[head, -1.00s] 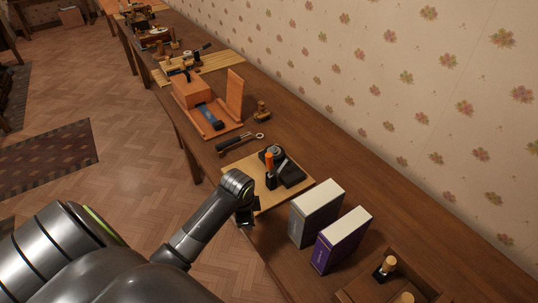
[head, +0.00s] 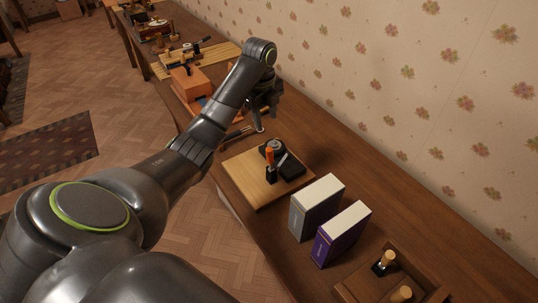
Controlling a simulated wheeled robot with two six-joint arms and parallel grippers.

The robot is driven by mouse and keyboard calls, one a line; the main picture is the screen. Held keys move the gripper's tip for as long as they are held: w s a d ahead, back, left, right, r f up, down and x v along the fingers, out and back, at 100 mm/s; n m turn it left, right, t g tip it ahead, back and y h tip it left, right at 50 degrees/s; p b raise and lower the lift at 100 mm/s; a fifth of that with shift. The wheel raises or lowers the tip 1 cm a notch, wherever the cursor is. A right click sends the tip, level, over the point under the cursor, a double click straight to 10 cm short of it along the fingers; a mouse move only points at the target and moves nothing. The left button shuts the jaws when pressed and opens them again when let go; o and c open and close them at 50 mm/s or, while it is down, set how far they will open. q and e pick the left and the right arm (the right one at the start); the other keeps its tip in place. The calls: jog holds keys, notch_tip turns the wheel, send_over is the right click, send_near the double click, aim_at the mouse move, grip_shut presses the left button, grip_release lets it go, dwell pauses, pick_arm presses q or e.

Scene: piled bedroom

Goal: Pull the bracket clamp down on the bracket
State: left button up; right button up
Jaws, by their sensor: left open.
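A dark clamp device with an upright orange handle (head: 270,158) stands on a light wooden board (head: 245,180) on the long table. The device has a black base (head: 292,167) and a round dark part behind the handle. I cannot clearly tell the bracket apart from the rest of it. My left gripper (head: 261,118) is open and empty, pointing down above the table just beyond the board, apart from the clamp. My right gripper does not show.
Two upright boxes or books, one grey-white (head: 316,208) and one purple (head: 340,235), stand nearer than the board. A wooden tray (head: 368,278) holds orange-topped pieces. An orange box (head: 190,83) and tools lie beyond, partly behind my arm.

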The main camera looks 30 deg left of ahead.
pick_arm(q)
jog(key=b, duration=0.7)
send_over(269, 149)
jog(key=f, duration=0.8)
jog(key=shift+s, duration=0.3)
jog(key=f, duration=0.3)
jog(key=f+p, duration=0.1)
jog(key=f, duration=0.2)
jog(key=w+f+p, duration=0.1)
jog(key=f, duration=0.1)
jog(key=shift+f, duration=0.4)
grip_shut()
